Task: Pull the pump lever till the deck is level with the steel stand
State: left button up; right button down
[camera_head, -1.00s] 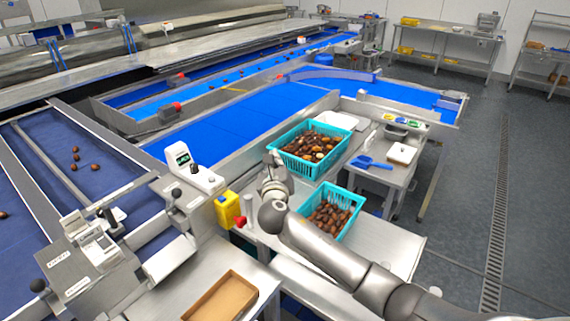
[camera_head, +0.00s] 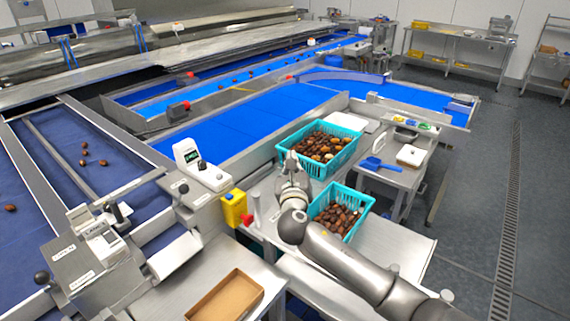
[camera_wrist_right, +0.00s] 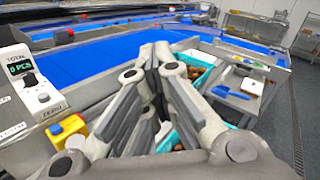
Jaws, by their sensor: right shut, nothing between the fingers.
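My right gripper (camera_head: 291,158) is shut and empty. It points up and away, in front of the large teal crate (camera_head: 284,163) and left of the small teal crate (camera_head: 358,219). It also shows in the right wrist view (camera_wrist_right: 155,52), its fingers together. A bare steel surface (camera_head: 400,245) lies right of the small crate; I cannot tell whether it is the deck. A steel stand (camera_head: 410,178) with a blue scoop (camera_head: 378,164) is behind it. I cannot make out the pump lever for certain; a red knob (camera_head: 248,219) stands by a yellow box (camera_head: 234,208). My left gripper is out of view.
A blue conveyor (camera_head: 235,125) runs behind the crates. A shallow brown tray (camera_head: 226,298) is at front. Open floor (camera_head: 465,215) is on the right.

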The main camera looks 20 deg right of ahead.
jog(key=s+b, duration=0.1)
jog(key=s+d+m+b, duration=0.1)
jog(key=s+d+m+t+h+b, duration=0.1)
jog(key=s+b, duration=0.1)
jog(key=shift+s+d+f, duration=0.1)
jog(key=shift+d+f, duration=0.05)
jog(key=shift+d, duration=0.05)
dwell(0.3)
jog(key=shift+s+d+f+m+t+b, duration=0.1)
jog(key=shift+s+d+m+t+b, duration=0.2)
jog(key=shift+s+b, duration=0.15)
jog(key=c, duration=1.7)
grip_release()
